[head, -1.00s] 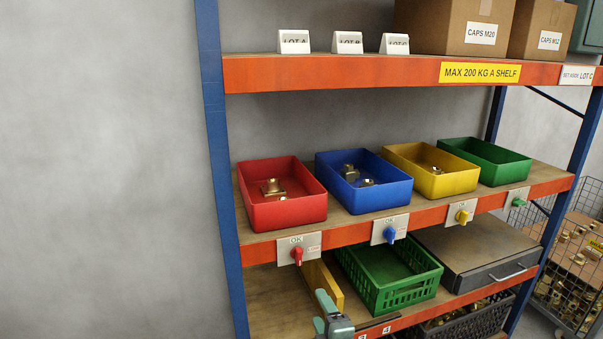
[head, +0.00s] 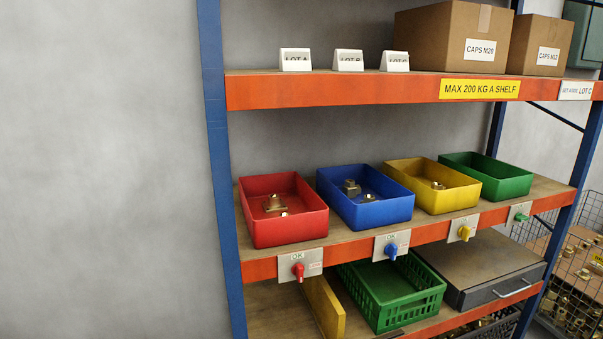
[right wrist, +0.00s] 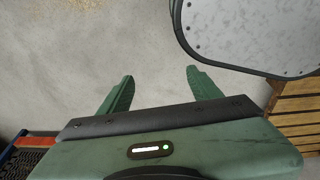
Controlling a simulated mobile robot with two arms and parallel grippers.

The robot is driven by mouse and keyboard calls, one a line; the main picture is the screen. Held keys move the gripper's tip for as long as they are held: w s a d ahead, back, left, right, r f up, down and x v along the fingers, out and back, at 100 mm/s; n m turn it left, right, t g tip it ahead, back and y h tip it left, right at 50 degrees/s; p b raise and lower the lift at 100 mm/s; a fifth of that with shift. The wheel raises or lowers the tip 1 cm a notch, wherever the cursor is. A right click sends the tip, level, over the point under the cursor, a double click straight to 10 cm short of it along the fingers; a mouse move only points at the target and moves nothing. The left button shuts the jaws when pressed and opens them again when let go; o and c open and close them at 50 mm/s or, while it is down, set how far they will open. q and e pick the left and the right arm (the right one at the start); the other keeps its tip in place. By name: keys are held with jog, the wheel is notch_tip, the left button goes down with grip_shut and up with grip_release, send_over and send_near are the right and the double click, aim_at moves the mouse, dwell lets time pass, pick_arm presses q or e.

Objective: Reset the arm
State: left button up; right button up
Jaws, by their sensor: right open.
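My right gripper (right wrist: 160,90) shows in the right wrist view. Its two green fingers stand well apart with nothing between them, over bare grey floor or wall; I cannot tell which. No gripper shows in the head view now. The head view faces a blue and orange shelf rack (head: 400,90). On its middle shelf stand a red bin (head: 285,229), a blue bin (head: 369,213), a yellow bin (head: 441,200) and a green bin (head: 497,181). Brass parts lie in the red, blue and yellow bins. The inside of the green bin is mostly hidden.
Below the bins are a green crate (head: 390,312) and a grey case (head: 510,290). Cardboard boxes (head: 450,50) and lot cards sit on top. In the right wrist view, a dark-rimmed grey panel (right wrist: 255,35) and wooden slats (right wrist: 297,105) stand right of the gripper.

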jog(key=s+f+m+g, duration=0.1)
jog(key=s, duration=0.7)
jog(key=shift+s+d+f+m, duration=0.25)
jog(key=shift+s+d+m, duration=0.1)
jog(key=shift+d+m, duration=0.05)
